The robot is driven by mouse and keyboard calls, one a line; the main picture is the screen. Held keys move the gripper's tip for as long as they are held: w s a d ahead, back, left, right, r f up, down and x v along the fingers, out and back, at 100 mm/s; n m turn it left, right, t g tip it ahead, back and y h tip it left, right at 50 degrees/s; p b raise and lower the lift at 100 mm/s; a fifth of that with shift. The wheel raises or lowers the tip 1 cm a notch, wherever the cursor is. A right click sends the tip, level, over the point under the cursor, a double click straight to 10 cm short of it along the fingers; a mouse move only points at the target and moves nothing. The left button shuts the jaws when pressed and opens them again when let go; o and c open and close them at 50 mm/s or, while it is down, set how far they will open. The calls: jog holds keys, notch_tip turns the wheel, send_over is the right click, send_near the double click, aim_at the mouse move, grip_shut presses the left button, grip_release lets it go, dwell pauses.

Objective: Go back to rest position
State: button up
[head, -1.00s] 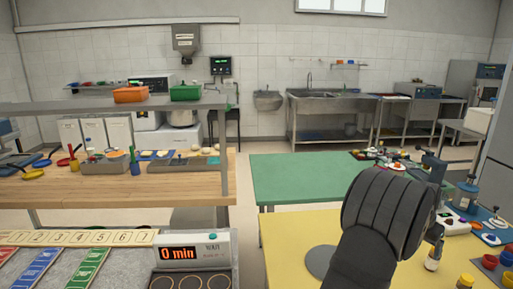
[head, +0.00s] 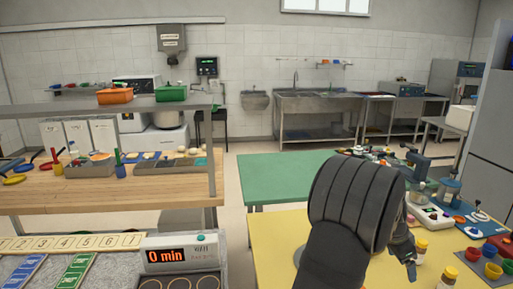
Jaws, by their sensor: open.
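My arm rises from the bottom edge over the yellow table (head: 275,245), bent at a thick, dark ribbed joint. My gripper (head: 410,268) shows in part behind this joint, low over the table's right part. It is open, and I see nothing held in it. The arm hides some of the gripper and the table surface behind it.
Red, yellow and blue cups (head: 493,270) and a blue-grey device (head: 449,190) stand at the right. A green table (head: 285,178) lies beyond, mostly clear. At the lower left is a counter with a timer (head: 182,254) reading 0 min. A wooden workbench (head: 190,185) stands behind it.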

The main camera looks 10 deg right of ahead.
jog(key=shift+w+a+f, duration=0.15)
jog(key=shift+w+f, duration=0.3)
jog(key=shift+w, duration=0.3)
jog(key=shift+w+a+f, duration=0.2)
jog(key=shift+w+f, duration=0.25)
jog(key=shift+w, duration=0.25)
jog(key=shift+w+a+f, duration=0.15)
jog(key=shift+w+f, duration=0.3)
jog(key=shift+w, duration=0.3)
jog(key=shift+o, duration=1.3)
